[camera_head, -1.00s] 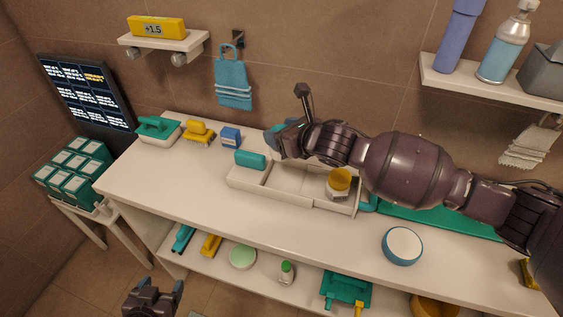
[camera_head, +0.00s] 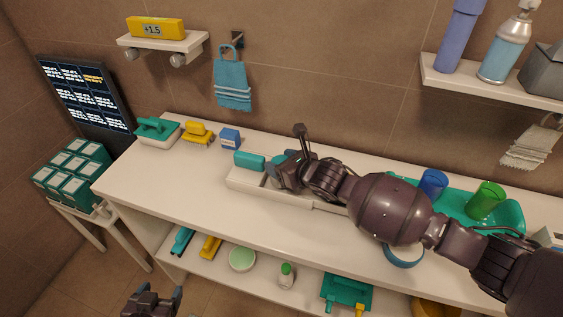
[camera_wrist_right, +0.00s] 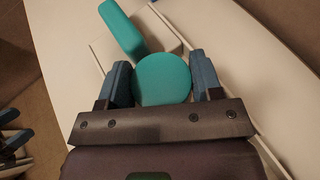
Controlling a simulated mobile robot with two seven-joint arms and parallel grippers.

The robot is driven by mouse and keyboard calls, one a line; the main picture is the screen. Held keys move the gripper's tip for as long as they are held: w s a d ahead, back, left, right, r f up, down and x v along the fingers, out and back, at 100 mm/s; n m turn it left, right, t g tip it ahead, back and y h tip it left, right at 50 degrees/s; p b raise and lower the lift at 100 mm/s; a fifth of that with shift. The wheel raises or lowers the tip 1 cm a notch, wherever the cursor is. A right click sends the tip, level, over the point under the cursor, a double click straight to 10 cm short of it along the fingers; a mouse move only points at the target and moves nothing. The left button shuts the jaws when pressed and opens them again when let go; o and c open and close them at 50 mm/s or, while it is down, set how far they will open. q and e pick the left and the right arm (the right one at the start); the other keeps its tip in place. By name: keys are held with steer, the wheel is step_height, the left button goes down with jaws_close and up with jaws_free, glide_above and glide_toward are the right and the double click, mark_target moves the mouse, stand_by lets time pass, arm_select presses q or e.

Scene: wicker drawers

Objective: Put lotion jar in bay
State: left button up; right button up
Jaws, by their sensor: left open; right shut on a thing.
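A white divided tray (camera_head: 236,184) stands on the counter, with a teal block (camera_head: 249,161) in its left end. My right gripper (camera_head: 283,172) is over the tray, just right of the teal block. In the right wrist view it is shut on a round teal-topped thing, apparently the lotion jar (camera_wrist_right: 162,78), between its two blue fingers. The teal block (camera_wrist_right: 122,28) shows close beside it there. I cannot tell whether the jar touches the tray floor. My left gripper (camera_head: 153,300) is open and empty, low in front of the counter. My right arm hides the tray's right part.
A teal-handled brush (camera_head: 156,130), a yellow brush (camera_head: 198,132) and a blue box (camera_head: 230,139) stand at the back left. A blue cup (camera_head: 433,183) and a green cup (camera_head: 485,200) stand at the right. The counter's front left is clear.

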steer(key=shift+f, duration=0.4)
steer(key=o, duration=1)
steer(key=shift+c, duration=0.2)
steer(key=shift+o, duration=0.3)
steer(key=shift+r, duration=0.35)
steer(key=shift+s+d+r, duration=0.2)
steer(key=shift+d, duration=0.05)
steer(key=v, duration=1.1)
steer(key=shift+s+p, duration=0.2)
steer(key=shift+p, duration=0.2)
